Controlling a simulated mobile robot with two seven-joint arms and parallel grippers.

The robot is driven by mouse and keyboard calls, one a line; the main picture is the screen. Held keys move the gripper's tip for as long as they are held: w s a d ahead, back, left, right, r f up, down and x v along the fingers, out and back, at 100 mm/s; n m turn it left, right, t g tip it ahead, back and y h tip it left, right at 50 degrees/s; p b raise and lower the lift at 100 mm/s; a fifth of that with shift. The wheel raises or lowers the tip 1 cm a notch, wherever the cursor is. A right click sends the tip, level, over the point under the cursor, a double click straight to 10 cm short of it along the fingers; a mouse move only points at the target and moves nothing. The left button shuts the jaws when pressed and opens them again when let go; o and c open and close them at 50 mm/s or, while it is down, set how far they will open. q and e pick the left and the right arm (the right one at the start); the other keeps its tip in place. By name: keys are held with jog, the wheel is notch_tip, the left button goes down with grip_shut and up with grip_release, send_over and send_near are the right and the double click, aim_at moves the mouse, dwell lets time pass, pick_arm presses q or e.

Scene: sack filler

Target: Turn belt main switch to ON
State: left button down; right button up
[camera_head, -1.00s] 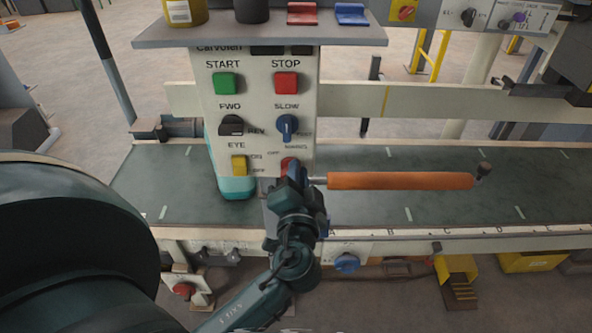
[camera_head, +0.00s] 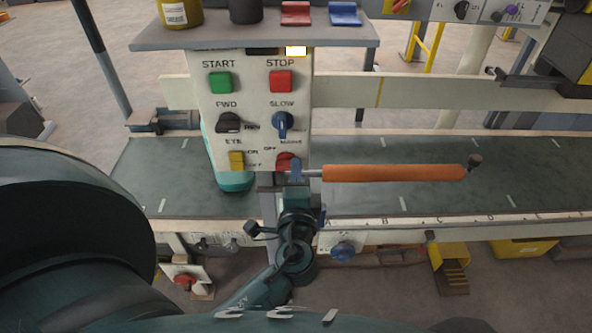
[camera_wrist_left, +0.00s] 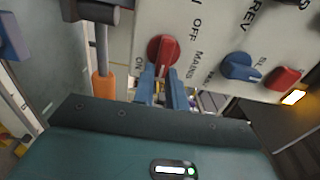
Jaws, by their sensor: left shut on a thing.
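The belt main switch is a red rotary knob (camera_head: 286,161) at the bottom right of the cream control panel (camera_head: 250,105), by the MAINS and OFF lettering. In the left wrist view the red knob (camera_wrist_left: 163,50) shows close up, with ON to its lower left and OFF above right. My left gripper (camera_head: 292,174) is at the knob from below, its fingers shut on it. In the left wrist view the blue fingers (camera_wrist_left: 161,88) reach up to the knob's lower part. My right gripper is not in view.
An orange-sleeved bar (camera_head: 393,173) sticks out just right of the knob. A blue SLOW knob (camera_head: 283,125) and a yellow EYE switch (camera_head: 236,160) are close by. A shelf (camera_head: 255,35) overhangs the panel. The conveyor belt (camera_head: 440,165) runs behind.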

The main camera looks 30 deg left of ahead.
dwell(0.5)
pick_arm(q)
jog(key=c, duration=1.4)
grip_release()
jog(key=shift+c, duration=0.2)
